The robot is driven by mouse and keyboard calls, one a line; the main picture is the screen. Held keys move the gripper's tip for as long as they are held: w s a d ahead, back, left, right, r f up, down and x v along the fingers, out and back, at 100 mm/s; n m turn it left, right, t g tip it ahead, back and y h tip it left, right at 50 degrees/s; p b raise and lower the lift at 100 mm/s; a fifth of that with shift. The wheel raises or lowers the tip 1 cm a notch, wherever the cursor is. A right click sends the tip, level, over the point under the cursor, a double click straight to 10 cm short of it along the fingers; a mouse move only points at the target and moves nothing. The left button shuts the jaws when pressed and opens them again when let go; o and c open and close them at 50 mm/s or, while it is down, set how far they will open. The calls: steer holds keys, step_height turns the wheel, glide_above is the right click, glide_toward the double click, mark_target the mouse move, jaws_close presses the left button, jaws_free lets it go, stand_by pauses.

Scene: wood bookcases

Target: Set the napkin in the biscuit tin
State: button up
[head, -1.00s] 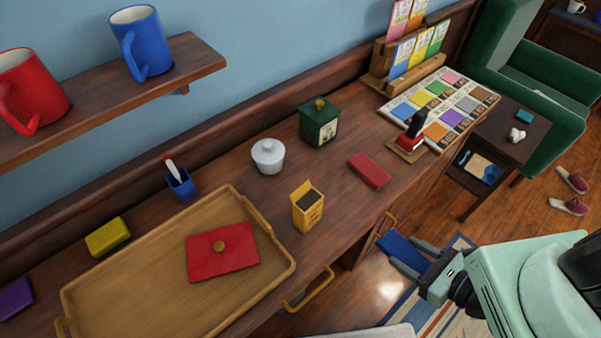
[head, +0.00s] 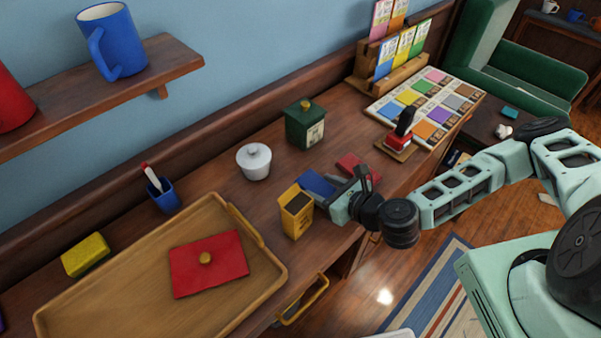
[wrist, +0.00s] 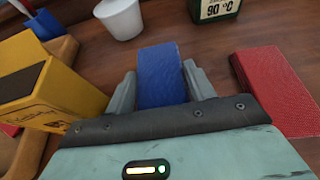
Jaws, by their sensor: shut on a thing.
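My gripper (head: 340,199) is shut on a flat blue folded cloth (head: 316,183), which looks like the napkin. In the wrist view the blue cloth (wrist: 161,76) sticks out ahead between both fingers. My gripper is over the desk's front part, between an open-topped yellow box (head: 296,212) and a similar red folded cloth (head: 358,167). The yellow box (wrist: 60,95) has a dark top or inside and small unreadable lettering. A green lidded tin (head: 304,125) with a gold knob stands farther back. Neither container's label clearly tells which is the biscuit tin.
A wooden tray (head: 120,318) holding a red envelope-like item (head: 208,265) is at left. A blue pen cup (head: 163,196), yellow sponge (head: 85,254), red stamp (head: 398,142) and colour-square board (head: 428,104) also occupy the desk.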

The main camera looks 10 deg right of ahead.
mark_target(302, 174)
steer(key=w+a, duration=0.2)
steer(key=w, duration=0.1)
steer(key=shift+w+a, duration=0.25)
steer(key=shift+w, duration=0.05)
steer(key=w+a, duration=0.2)
steer(key=w, duration=0.1)
steer(key=shift+w+f, duration=0.1)
steer(key=shift+f, duration=0.05)
steer(key=shift+f+b, duration=0.4)
steer(key=shift+f, duration=0.25)
steer(key=shift+f, duration=0.15)
steer(key=o, duration=1)
